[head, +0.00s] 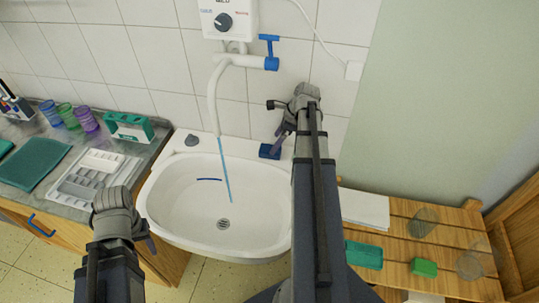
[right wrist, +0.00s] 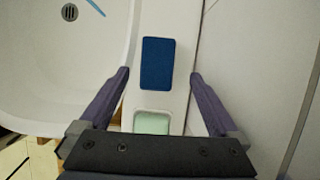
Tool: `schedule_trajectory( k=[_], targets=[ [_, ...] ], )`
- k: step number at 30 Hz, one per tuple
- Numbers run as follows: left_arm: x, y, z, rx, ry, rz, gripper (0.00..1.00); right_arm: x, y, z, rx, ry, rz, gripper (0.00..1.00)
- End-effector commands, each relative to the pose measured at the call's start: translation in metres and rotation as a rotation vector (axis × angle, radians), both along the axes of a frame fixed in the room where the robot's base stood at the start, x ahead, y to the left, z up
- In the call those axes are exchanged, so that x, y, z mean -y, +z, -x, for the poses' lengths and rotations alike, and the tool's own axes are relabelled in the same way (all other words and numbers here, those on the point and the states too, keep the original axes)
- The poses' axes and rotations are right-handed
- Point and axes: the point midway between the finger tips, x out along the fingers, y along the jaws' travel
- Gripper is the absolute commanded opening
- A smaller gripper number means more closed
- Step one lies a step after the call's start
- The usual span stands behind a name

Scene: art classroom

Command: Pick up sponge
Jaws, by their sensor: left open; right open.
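A dark blue block that looks like a sponge (head: 268,152) lies on the right rim of the white sink. It also shows in the right wrist view (right wrist: 157,63), lying flat. My right gripper (head: 283,135) is over this rim; in the right wrist view its open fingers (right wrist: 160,76) are on either side of the blue sponge, apart from it, with nothing held. My left gripper (head: 148,238) is low at the left, by the counter and the sink's left side; it is open, and its fingers are mostly hidden.
The sink (head: 180,218) has a thin blue water stream (head: 224,170). A pale green block (right wrist: 152,122) is on the rim. The counter holds a tray (head: 75,186) and cups.

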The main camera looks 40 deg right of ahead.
Motion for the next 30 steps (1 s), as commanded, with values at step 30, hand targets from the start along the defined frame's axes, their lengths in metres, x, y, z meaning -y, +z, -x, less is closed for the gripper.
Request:
schedule_trajectory(
  k=[30],
  targets=[
    [0.0,-0.047,0.0,0.0,0.0,0.0,0.5,-0.018,-0.047,-0.015,0.0,0.002,0.001,0.87]
  ],
)
